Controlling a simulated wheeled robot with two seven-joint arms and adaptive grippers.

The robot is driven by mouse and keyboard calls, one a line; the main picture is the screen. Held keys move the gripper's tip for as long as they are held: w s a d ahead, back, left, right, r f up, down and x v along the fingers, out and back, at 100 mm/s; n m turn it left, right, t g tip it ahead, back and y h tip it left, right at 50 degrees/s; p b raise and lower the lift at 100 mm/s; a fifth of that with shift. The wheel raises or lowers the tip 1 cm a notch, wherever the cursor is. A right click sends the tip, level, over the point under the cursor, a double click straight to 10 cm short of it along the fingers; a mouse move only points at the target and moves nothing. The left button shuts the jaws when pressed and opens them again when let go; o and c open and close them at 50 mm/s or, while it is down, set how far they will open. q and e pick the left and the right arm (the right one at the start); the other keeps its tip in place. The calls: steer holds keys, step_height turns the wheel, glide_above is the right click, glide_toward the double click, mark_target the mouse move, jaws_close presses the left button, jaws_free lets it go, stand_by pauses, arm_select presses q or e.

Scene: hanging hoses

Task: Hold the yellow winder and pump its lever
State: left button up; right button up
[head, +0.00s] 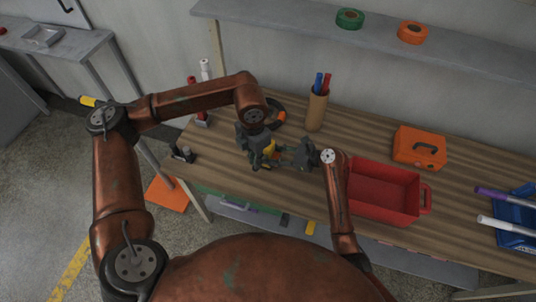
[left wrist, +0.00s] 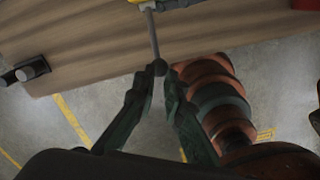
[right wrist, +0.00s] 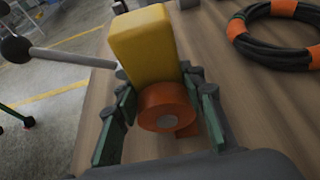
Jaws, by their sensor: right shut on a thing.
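The yellow winder (head: 269,148) is at the table's near side, between my two grippers. In the right wrist view its yellow block body (right wrist: 145,45) has an orange round part (right wrist: 166,107) and a grey lever ending in a dark ball knob (right wrist: 15,50). My right gripper (right wrist: 180,95) is shut on the winder, its fingers on either side of the orange part. A gap shows between knob and finger in the right wrist view.
A red bin (head: 384,192) stands just right of my right arm. An orange case (head: 419,147), a pen cup (head: 316,110) and a black hose coil with orange bands (right wrist: 278,35) are on the table. A shelf (head: 450,52) runs behind.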

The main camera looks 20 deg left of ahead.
mark_target(254, 169)
arm_select(q)
steer(key=shift+s+f, duration=0.25)
steer(key=shift+f, duration=0.8)
steer(key=shift+s+f, duration=0.25)
steer(key=shift+f, duration=0.8)
steer(key=shift+s+f, duration=0.25)
steer(key=shift+f, duration=1.1)
steer(key=shift+w+a+r, duration=0.1)
steer(key=shift+r, duration=1.6)
steer(key=shift+w+r, duration=0.35)
steer(key=shift+r, duration=0.55)
steer(key=shift+w+r, duration=0.3)
steer(key=shift+r, duration=0.6)
